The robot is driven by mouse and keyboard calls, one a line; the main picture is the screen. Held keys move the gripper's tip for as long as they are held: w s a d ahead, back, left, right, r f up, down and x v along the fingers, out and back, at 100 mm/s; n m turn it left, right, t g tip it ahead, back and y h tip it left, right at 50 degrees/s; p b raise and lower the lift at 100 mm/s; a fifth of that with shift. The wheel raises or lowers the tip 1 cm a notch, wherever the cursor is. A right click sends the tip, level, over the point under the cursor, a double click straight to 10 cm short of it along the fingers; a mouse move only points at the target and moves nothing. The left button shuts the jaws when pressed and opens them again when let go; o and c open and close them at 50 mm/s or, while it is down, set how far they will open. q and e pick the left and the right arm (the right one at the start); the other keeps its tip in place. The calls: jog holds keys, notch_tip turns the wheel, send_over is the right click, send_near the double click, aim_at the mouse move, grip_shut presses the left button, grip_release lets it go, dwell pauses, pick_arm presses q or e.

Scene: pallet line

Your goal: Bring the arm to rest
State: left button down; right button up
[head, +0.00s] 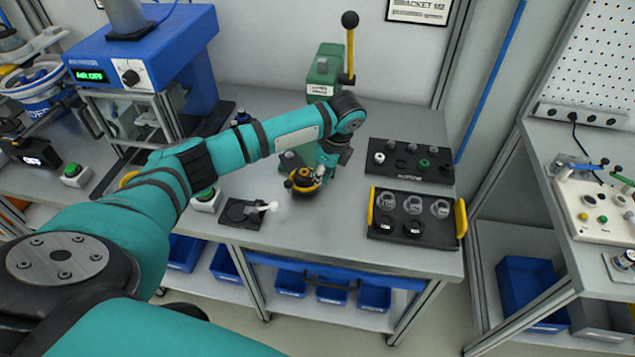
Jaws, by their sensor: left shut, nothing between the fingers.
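My left arm, teal with black joints, reaches in from the lower left across the grey workbench (260,232). Its wrist bends down in front of the green hand press (323,72). My left gripper (303,184) is low over the middle of the bench, shut and empty. Its fingertips are small and partly hidden among dark and yellow parts, so I cannot tell whether they touch anything. My right gripper is not in view.
A black pad (240,213) with a white-tipped piece lies left of the gripper. A black part holder (408,162) and a yellow-handled tray (412,238) stand to the right. A blue machine (150,50) stands back left. The bench's front strip is mostly clear.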

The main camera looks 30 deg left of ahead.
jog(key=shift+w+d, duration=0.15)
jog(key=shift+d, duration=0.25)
